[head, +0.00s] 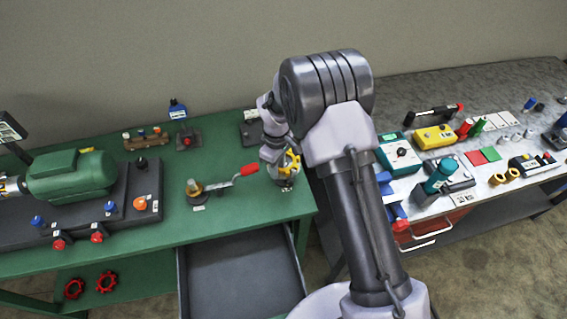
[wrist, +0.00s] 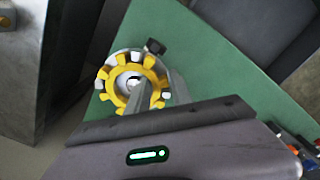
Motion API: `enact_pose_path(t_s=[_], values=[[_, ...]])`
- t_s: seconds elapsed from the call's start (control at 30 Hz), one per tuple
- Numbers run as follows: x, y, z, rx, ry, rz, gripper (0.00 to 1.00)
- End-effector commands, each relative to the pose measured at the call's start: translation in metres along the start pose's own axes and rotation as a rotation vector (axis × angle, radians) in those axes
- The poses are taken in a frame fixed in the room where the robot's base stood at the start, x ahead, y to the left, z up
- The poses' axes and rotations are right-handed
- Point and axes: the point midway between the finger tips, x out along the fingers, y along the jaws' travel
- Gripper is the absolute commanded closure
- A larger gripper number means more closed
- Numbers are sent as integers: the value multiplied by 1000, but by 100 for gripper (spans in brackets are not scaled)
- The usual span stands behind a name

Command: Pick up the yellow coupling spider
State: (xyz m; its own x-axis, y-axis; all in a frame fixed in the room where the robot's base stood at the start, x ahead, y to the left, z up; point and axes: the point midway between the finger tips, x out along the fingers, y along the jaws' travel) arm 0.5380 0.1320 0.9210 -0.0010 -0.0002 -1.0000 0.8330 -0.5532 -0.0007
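The yellow coupling spider (wrist: 105,75) is a toothed ring lying on a pale metal coupling hub (wrist: 122,58), with pale jaws showing between its teeth. In the head view the spider (head: 291,161) is at the right edge of the green bench, partly hidden by my arm. My gripper (wrist: 158,82) is right at the spider. One grey finger reaches over the ring's centre, and a grey part that looks like the other finger is at its right side. The two look apart with part of the ring between them. Whether they press on it cannot be told.
A red-handled tool (head: 222,181) lies left of the spider on the green bench (head: 225,225). A green motor (head: 72,176) stands farther left. An open grey drawer (head: 240,270) is below. A second bench with several parts (head: 480,185) is at the right. A small black knob (wrist: 155,46) is close to the hub.

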Motion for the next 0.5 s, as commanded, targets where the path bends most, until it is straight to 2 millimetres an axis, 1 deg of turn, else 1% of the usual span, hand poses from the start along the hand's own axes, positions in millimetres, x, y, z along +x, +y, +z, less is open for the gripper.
enact_pose_path(t_s=[0.07, 0.17, 0.2, 0.23, 0.5], values=[[-1, 0, 0, 0, 0, 0, 73], [-2, 0, 0, 0, 0, 0, 91], [-2, 0, 0, -1, 0, 0, 99], [-2, 0, 0, -1, 0, 0, 100], [-2, 0, 0, -1, 0, 1, 100]])
